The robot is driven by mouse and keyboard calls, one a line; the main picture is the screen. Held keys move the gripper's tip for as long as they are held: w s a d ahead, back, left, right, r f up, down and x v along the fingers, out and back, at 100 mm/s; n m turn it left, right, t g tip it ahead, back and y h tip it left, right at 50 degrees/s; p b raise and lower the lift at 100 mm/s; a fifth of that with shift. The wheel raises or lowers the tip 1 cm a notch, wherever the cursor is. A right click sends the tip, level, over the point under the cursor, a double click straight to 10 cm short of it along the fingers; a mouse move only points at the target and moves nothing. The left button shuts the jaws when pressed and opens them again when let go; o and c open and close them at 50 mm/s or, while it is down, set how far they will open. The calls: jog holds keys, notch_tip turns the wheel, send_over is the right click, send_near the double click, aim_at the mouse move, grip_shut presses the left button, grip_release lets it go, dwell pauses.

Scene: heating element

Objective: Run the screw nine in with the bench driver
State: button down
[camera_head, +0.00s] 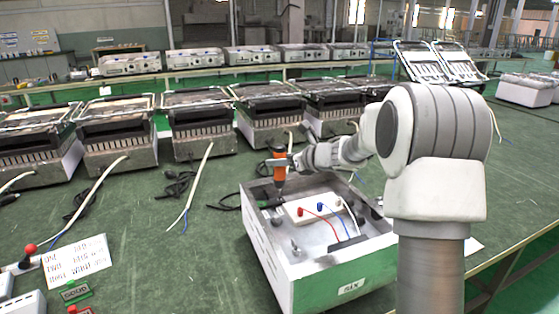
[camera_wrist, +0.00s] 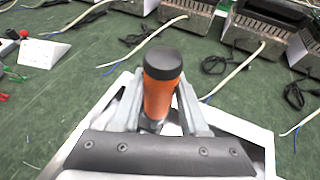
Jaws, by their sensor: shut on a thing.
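The bench driver (camera_head: 279,172) is orange with a dark cap. It stands upright over the back left part of an open metal housing (camera_head: 262,237), with its lower end pointing down into it. My gripper (camera_head: 290,163) is shut around the driver's body. In the wrist view the driver (camera_wrist: 159,92) sits between the two fingers of my gripper (camera_wrist: 160,112). Inside the housing is a white block (camera_head: 300,212) with red and blue wire plugs. I cannot make out screw nine, and the driver's tip is too small to tell whether it touches one.
A row of grill-like appliances (camera_head: 200,125) with loose cables stands behind the housing. A handwritten paper (camera_head: 76,262) and a red-knobbed lever (camera_head: 30,250) are at the left. Green bench surface (camera_head: 180,260) is free left of the housing.

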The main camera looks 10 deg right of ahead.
aim_at(279, 146)
dwell(0.8)
jog(key=shift+r+p, duration=1.5)
jog(key=shift+r, duration=1)
